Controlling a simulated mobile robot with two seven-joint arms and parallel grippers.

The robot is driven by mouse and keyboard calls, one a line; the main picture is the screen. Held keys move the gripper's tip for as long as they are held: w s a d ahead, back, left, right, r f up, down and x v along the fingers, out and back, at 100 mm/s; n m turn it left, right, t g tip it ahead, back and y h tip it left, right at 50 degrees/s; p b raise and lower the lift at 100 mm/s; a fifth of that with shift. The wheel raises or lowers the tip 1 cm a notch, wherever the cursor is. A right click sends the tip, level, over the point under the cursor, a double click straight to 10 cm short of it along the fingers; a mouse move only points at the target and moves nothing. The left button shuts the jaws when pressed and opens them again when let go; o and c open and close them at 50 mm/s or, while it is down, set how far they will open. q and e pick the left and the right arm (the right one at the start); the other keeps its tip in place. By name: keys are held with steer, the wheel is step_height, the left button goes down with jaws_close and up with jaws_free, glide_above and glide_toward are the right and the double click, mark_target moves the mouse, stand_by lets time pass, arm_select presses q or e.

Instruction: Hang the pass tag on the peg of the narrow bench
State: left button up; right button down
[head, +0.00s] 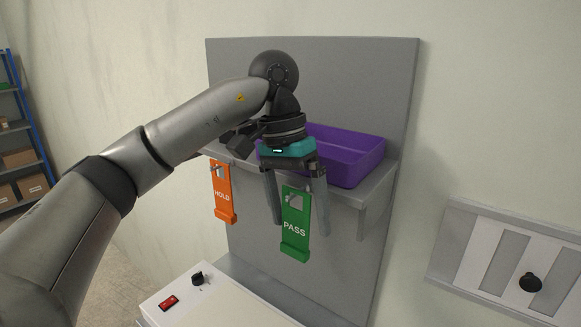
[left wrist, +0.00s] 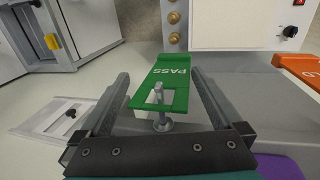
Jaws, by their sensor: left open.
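The green pass tag (head: 295,247) hangs below the front edge of the grey narrow bench (head: 367,195). In the left wrist view the tag (left wrist: 172,80) shows a peg (left wrist: 160,120) with a round base standing through its square opening. My left gripper (head: 301,228) is open, with one finger on each side of the tag. In the left wrist view a gap shows between each finger of the gripper (left wrist: 161,75) and the tag. The jaws look empty. My right gripper is in neither view.
An orange HOLD tag (head: 222,195) hangs left of the pass tag. A purple bin (head: 347,155) sits on the bench, behind my gripper. Below is a white box (head: 220,305) with a red switch and a black knob. A wall panel (head: 505,260) is at the right.

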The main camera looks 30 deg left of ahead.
mark_target(295, 190)
arm_select(q)
steer(key=v, duration=0.4)
steer(key=p+v, duration=0.3)
steer(key=v, duration=0.6)
steer(key=shift+r+p, duration=0.2)
steer(key=shift+p, duration=0.15)
